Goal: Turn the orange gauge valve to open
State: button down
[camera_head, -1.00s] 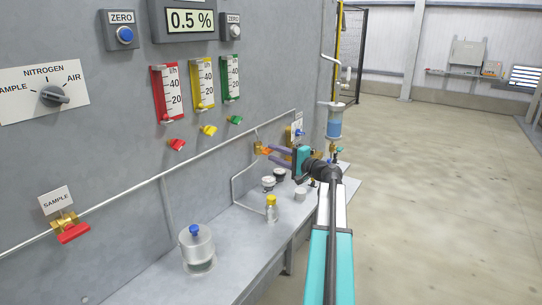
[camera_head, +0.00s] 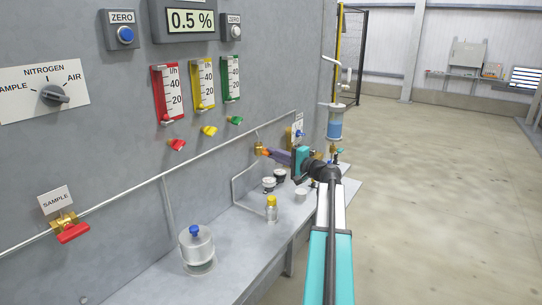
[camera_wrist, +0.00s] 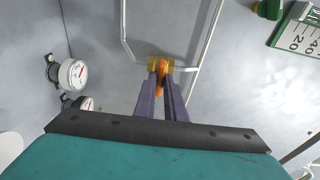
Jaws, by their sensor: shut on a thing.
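The orange gauge valve (camera_head: 265,151) sits on a brass fitting on the pipe along the grey wall, right of centre in the head view. In the wrist view its orange handle (camera_wrist: 163,71) lies between my fingertips, in front of the brass body (camera_wrist: 153,63). My gripper (camera_head: 271,153) reaches in from the right, and its purple fingers are shut on the handle. The fingers (camera_wrist: 163,80) cover part of the handle, so its exact angle is hard to read.
Small round gauges (camera_wrist: 73,73) are near the valve. A yellow-capped bottle (camera_head: 271,210) and a clear jar (camera_head: 196,248) stand on the grey bench (camera_head: 232,255). A red sample valve (camera_head: 72,232) is at left. The floor at right is clear.

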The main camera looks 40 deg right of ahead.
jog(key=shift+d+f+n+t+b, duration=0.15)
jog(key=shift+n+b, duration=1.2)
jog(key=shift+b, duration=2)
jog(key=shift+a+f+n+t+b, duration=0.15)
jog(key=shift+n+b, duration=1.2)
jog(key=shift+b, duration=2)
jog(key=shift+d+r+n+y+b, duration=0.1)
jog(key=shift+n+y+b, duration=0.4)
jog(key=shift+n+b, duration=2.65)
